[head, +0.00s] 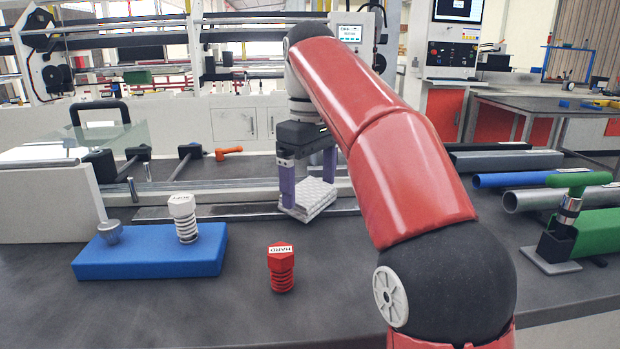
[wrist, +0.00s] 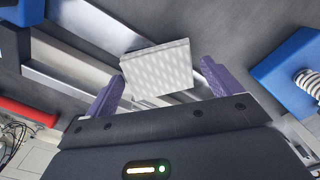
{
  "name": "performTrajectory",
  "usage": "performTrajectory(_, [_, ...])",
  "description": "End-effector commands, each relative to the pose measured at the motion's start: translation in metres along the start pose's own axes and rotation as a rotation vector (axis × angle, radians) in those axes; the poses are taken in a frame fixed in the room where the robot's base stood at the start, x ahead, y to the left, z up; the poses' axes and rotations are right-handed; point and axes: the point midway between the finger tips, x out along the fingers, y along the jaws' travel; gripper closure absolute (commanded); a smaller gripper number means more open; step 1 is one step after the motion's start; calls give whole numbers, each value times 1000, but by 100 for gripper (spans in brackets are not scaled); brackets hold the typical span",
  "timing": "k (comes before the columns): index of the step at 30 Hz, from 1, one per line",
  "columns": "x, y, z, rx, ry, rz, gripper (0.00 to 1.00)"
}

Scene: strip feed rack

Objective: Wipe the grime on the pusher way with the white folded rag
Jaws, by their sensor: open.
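The white folded rag (head: 309,198) lies at the right part of the pusher way (head: 240,210), a long metal strip along the back of the bench. In the wrist view the rag (wrist: 158,69) sits between the two purple fingers, with a gap on each side. My gripper (head: 308,203) points down over the rag and is open, one finger at each side of it. In the wrist view my gripper (wrist: 160,85) is also open. I cannot make out the grime; part of the way is hidden behind the rag and my arm.
A blue block (head: 150,262) holds a white bolt-like part (head: 183,218) and a grey knob. A red bolt-like part (head: 281,267) stands in front. Blue, grey and green bars (head: 510,180) lie at the right, near a green-handled tool (head: 568,210).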

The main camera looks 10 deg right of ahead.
Motion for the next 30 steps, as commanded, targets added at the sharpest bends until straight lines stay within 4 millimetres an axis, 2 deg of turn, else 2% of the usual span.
performTrajectory(5, [0, 0, 0, 0, 0, 0, 11])
performTrajectory(12, [0, 0, 0, 0, 0, 0, 43])
performTrajectory(23, [0, 0, -1, 0, -1, 0, 44])
performTrajectory(30, [-1, -15, -16, -4, -2, -2, 44])
